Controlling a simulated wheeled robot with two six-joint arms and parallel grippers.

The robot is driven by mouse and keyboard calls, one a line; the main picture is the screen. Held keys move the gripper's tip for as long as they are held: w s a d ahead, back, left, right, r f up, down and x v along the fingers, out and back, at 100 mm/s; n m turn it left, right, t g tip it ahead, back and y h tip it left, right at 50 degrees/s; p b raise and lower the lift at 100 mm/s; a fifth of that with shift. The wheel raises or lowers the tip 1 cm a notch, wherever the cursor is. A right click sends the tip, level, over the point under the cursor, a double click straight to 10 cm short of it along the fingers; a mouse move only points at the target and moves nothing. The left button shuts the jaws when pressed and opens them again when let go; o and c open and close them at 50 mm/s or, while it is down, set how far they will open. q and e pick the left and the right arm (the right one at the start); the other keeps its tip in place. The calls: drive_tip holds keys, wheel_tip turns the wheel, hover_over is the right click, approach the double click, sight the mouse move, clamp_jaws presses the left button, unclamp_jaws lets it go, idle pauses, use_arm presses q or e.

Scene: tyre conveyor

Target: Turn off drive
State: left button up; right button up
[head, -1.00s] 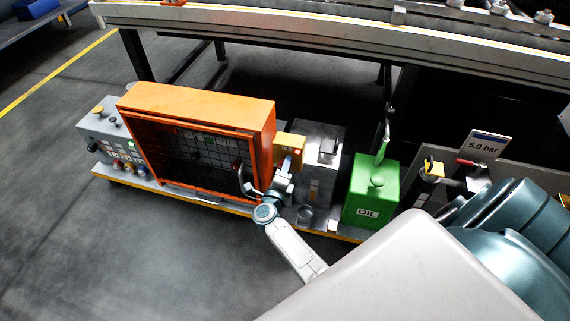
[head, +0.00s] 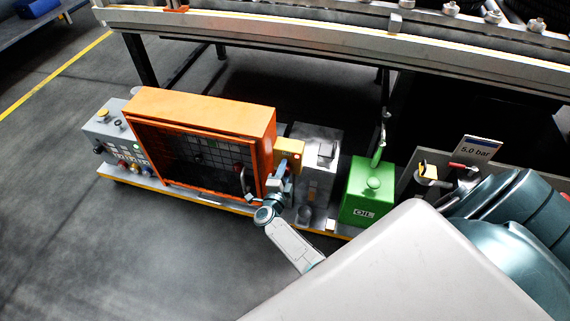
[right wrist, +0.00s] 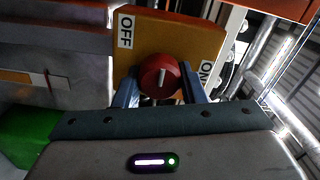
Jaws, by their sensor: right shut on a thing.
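The drive switch is a yellow box (head: 289,152) beside the right side of the orange-framed cabinet. In the right wrist view the yellow switch plate (right wrist: 180,45) carries a red round knob (right wrist: 160,75) with a white mark. An OFF label (right wrist: 125,30) is at its upper left and an ON label (right wrist: 206,75) at its lower right. The mark stands nearly upright in the picture. My right gripper (head: 283,168) is at the box, its fingers on either side of the knob, shut on it. In the head view the gripper hides the knob. My left gripper is not in view.
The orange cabinet (head: 200,102) with a dark mesh front stands left of the switch. A grey control box (head: 112,130) with buttons is further left. A green OIL can (head: 368,190) stands to the right. A conveyor frame (head: 300,38) runs behind. The floor in front is clear.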

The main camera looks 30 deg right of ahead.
idle(0.4)
drive_tip(key=o, duration=1)
drive_tip(key=v, duration=1.1)
